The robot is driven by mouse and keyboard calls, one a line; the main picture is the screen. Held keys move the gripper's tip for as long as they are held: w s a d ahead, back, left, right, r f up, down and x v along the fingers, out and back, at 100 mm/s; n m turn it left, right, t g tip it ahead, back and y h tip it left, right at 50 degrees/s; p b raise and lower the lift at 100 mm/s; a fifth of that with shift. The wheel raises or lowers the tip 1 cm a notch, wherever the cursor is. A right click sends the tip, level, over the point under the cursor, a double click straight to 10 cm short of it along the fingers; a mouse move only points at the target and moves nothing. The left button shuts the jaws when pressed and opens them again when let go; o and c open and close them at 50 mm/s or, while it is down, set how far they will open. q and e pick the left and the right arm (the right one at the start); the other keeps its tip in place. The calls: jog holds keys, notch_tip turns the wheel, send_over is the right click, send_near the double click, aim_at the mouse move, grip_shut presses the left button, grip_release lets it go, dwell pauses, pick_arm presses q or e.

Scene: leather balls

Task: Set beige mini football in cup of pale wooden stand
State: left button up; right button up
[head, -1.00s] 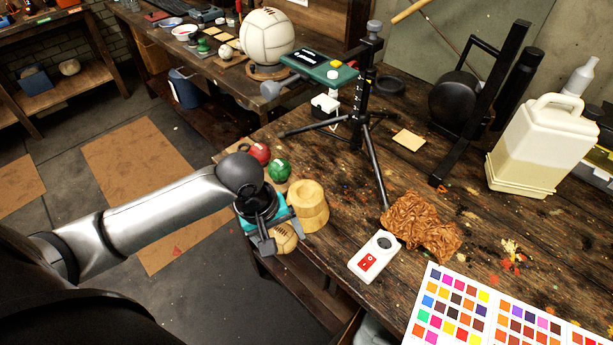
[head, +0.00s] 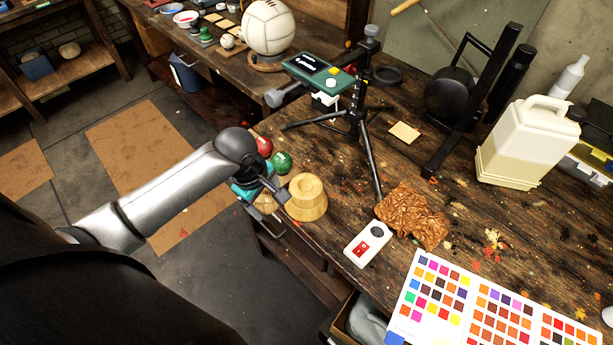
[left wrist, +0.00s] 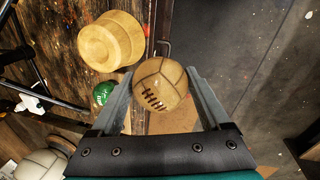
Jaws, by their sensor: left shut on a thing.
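The beige mini football (head: 265,204) with dark lacing is held by my left gripper (head: 272,200) at the table's left edge. In the left wrist view the football (left wrist: 161,86) sits between the two fingers of the gripper (left wrist: 161,80), its laces facing the camera. The pale wooden stand (head: 307,199) is upright on the table just right of the gripper, its round cup facing up. It also shows in the left wrist view (left wrist: 110,42), up and left of the football and apart from it. Part of the football is hidden by the gripper in the head view. My right gripper is out of view.
Green (head: 282,162) and red (head: 264,146) small balls lie behind the stand. A black tripod (head: 356,125) stands behind to the right. A white switch box (head: 367,245) and crumpled brown leather (head: 412,215) lie right of the stand. Floor shows left of the table edge.

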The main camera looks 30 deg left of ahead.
pick_arm(q)
jog(key=w+d, duration=0.1)
jog(key=w, duration=0.2)
jog(key=w+d, duration=0.1)
jog(key=w, duration=0.3)
jog(key=w+d, duration=0.2)
jog(key=w, duration=0.2)
jog(key=shift+w+b, duration=0.25)
jog(key=shift+b, duration=0.1)
jog(key=shift+w+f, duration=0.1)
jog(key=shift+f, duration=1.6)
jog(key=shift+f, duration=0.15)
jog(key=o, duration=1.3)
jog(key=r, duration=0.4)
jog(key=s+r+p, duration=0.1)
jog(key=r, duration=0.3)
jog(key=s+r, duration=0.1)
jog(key=r, duration=0.3)
jog(key=shift+s+a+p, duration=0.1)
jog(key=shift+s+p, duration=0.05)
jog(key=shift+p, duration=0.2)
